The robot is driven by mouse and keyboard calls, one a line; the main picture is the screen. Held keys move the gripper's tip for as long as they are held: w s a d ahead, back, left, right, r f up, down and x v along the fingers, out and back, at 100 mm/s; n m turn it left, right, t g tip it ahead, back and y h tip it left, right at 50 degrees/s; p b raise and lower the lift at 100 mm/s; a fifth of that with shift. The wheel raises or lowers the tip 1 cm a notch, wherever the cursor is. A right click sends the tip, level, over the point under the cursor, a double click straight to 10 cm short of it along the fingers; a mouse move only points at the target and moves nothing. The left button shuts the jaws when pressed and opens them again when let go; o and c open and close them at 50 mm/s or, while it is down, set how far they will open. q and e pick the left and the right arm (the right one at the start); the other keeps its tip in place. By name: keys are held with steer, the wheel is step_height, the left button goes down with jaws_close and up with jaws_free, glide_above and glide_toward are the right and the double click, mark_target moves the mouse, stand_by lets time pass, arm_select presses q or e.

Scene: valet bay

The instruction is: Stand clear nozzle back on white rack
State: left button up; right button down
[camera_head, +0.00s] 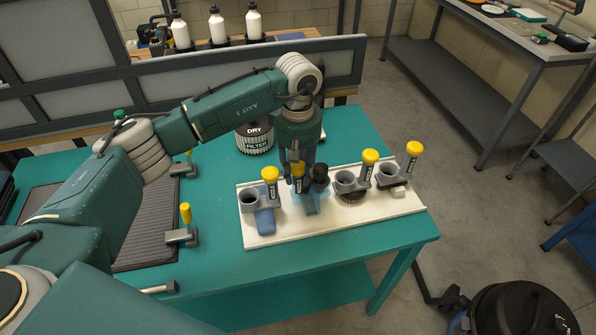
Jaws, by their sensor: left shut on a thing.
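The white rack (285,235) lies on the teal table as a long board. Several nozzles with grey round collars stand along it near yellow-topped posts. A pale, see-through bluish nozzle (311,204) is at the second place from the left, below my left gripper (298,184). My left gripper points down there and is shut on this nozzle; its fingers hide part of the grip. I cannot tell whether the nozzle's foot touches the rack. A blue nozzle (265,221) stands to its left, and a dark brush nozzle (351,197) to its right. My right gripper is out of view.
A dark filter drum (255,139) stands behind the rack. A ribbed black mat (146,240) and clamps with yellow tops (184,236) are on the left. A black round vacuum (525,310) is on the floor at lower right. The table front is bare.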

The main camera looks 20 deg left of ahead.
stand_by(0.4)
arm_select(q)
steer(key=shift+f+b, duration=0.15)
steer(key=shift+b, duration=0.25)
steer(key=o, duration=1.7)
steer(key=shift+o, duration=0.2)
steer(key=shift+r+p, duration=0.35)
steer(key=shift+r, duration=0.25)
steer(key=shift+r+p, duration=1.9)
steer(key=shift+r, duration=2.05)
